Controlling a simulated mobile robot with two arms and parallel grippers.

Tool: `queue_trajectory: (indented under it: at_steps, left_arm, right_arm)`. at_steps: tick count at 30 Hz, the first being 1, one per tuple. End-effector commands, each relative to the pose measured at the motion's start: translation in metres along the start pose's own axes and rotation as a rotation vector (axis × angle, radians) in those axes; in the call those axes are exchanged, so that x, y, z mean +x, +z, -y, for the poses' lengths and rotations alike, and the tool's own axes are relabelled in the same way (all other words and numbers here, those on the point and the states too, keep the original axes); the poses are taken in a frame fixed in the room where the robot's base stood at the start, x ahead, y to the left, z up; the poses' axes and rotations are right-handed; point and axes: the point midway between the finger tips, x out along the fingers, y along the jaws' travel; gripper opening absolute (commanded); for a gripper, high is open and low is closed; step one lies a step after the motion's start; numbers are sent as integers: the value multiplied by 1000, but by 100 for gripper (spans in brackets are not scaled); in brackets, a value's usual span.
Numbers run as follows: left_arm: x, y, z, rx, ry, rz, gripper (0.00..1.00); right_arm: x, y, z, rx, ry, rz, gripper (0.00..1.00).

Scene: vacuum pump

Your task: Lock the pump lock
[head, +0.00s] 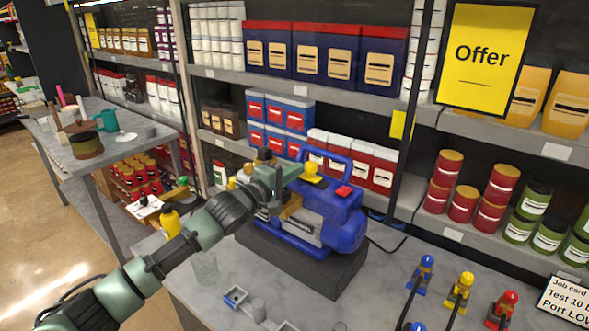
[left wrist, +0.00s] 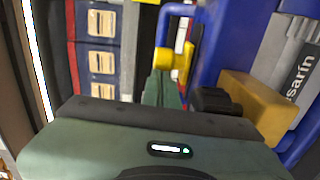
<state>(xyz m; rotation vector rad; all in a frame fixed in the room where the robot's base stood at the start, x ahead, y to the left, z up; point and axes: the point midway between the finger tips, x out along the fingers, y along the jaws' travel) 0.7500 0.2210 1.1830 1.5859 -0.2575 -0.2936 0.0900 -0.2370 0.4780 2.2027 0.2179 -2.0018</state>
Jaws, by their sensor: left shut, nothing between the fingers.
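The blue vacuum pump (head: 325,212) sits on a dark block on the grey table. A yellow knob (head: 311,170) is on its top, near a small red part (head: 343,191). My left gripper (head: 294,171) is shut and empty, its fingers pointing at the yellow knob. In the left wrist view the closed fingers (left wrist: 163,88) end right by the yellow knob (left wrist: 173,62); I cannot tell if they touch it. A black knob and a yellow-brown block (left wrist: 255,105) show to their right. I cannot tell which part is the lock. My right gripper is out of view.
Shelves (head: 440,115) with boxes and cans stand close behind the pump. A clear glass (head: 205,268) stands on the table at left, with small trays in front. Several coloured fittings (head: 459,290) and a job card (head: 567,300) are at right.

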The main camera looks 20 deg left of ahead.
Motion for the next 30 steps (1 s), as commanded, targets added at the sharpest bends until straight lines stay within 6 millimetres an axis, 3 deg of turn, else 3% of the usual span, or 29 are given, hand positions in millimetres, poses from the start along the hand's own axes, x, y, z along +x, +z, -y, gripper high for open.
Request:
queue_trajectory:
  at_steps: [6,14,30]
  left_arm:
    - [0,0,0,-1,0,0,0]
    - [0,29,-2,-6,2,2,0]
    - [0,28,-2,-2,0,0,0]
  right_arm:
    - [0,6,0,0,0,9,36]
    - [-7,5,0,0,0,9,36]
    - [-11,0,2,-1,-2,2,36]
